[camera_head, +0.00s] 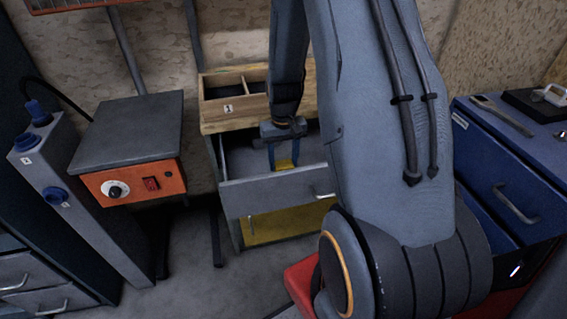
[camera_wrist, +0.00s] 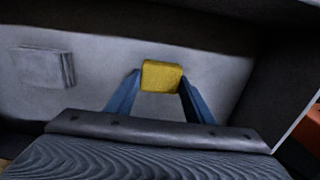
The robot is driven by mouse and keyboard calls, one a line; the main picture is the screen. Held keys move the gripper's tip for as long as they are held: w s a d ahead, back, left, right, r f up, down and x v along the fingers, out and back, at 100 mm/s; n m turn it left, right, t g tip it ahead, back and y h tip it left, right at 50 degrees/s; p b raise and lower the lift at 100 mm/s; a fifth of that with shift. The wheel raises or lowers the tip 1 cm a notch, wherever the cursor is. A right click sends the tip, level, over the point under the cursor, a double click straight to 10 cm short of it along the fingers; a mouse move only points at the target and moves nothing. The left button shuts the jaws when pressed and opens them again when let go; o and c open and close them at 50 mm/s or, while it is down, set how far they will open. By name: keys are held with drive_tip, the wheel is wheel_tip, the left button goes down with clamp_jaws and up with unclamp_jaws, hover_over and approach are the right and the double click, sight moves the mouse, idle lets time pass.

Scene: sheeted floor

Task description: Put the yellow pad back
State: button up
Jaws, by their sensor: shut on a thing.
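The yellow pad (camera_wrist: 161,76) is a small block between the blue fingertips of my gripper (camera_wrist: 160,84) in the wrist view. My gripper is shut on it. The light drawer floor lies below the pad. I cannot tell whether the pad touches it.
A grey block (camera_wrist: 42,67) lies at the left in the wrist view. A wooden tray (camera_head: 222,108) with compartments sits on the cabinet top. A closed yellow drawer (camera_head: 285,222) is below the open one. An orange-fronted hot plate (camera_head: 130,150) stands left, and a blue cabinet (camera_head: 500,160) stands right.

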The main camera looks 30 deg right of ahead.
sight(283, 163)
drive_tip(key=shift+f, duration=0.7)
drive_tip(key=shift+f, duration=0.1)
drive_tip(key=o, duration=1)
wheel_tip(283, 163, up, 12)
drive_tip(key=b, duration=0.1)
drive_tip(key=s+a+r+n, duration=0.1)
drive_tip(key=s+a, duration=0.4)
drive_tip(key=s+a+r+n, duration=0.1)
drive_tip(key=s+a+r, duration=0.1)
drive_tip(key=s+a, duration=0.3)
drive_tip(key=s+a+r+n, duration=0.1)
drive_tip(key=s+a, duration=0.4)
drive_tip(key=shift+s+a+r, duration=0.15)
drive_tip(key=shift+s+r, duration=0.15)
drive_tip(key=shift+r, duration=0.1)
